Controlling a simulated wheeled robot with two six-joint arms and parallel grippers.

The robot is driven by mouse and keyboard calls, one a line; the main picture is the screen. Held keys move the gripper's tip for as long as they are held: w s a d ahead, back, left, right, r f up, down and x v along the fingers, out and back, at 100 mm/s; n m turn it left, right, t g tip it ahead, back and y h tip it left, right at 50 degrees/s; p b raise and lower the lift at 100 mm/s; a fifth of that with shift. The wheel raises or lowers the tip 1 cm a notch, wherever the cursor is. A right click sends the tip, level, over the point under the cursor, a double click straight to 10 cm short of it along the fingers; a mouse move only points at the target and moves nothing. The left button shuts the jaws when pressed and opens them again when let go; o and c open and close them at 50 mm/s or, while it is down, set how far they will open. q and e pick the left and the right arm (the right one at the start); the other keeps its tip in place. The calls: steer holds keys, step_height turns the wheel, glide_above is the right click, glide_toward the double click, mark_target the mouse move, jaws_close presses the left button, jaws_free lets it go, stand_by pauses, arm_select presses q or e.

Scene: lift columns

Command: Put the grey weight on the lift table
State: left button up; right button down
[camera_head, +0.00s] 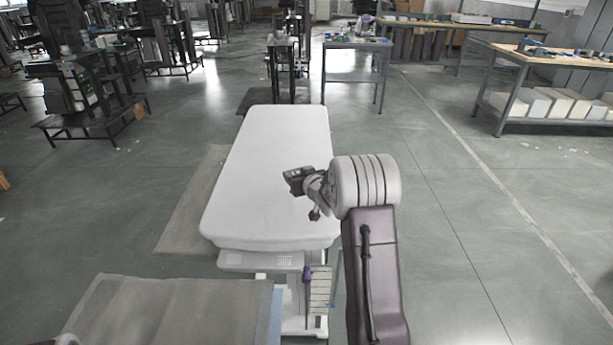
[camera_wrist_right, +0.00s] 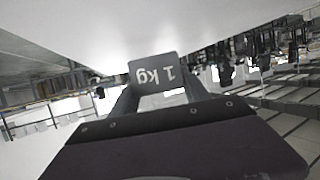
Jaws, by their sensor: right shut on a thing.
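The grey weight (camera_wrist_right: 157,74), marked "1 kg", sits between the two fingers of my right gripper (camera_wrist_right: 161,92) in the right wrist view, where its lettering appears upside down. In the head view my right gripper (camera_head: 302,182) is over the right side of the white lift table (camera_head: 265,150), with the dark end of the weight (camera_head: 293,181) at its tip. I cannot tell the exact gap between the weight and the table top. The lift table's top (camera_wrist_right: 150,25) also shows in the right wrist view. My left gripper is not in view.
The lift table's white top is bare. A grey-brown surface (camera_head: 165,310) lies in front of it at the lower left. Workbenches (camera_head: 357,60) and dark racks (camera_head: 100,70) stand further back. The floor to the right is open.

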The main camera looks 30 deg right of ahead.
steer(key=shift+f+b, duration=0.7)
steer(key=shift+f, duration=1.15)
steer(key=shift+f, duration=0.1)
steer(key=c, duration=0.5)
jaws_free()
steer(key=shift+s+f, duration=0.1)
steer(key=shift+s+r, duration=0.1)
steer(key=shift+r, duration=0.15)
steer(key=p+v, duration=0.1)
steer(key=v, duration=1)
steer(key=shift+s+a, duration=0.1)
steer(key=shift+s, duration=0.3)
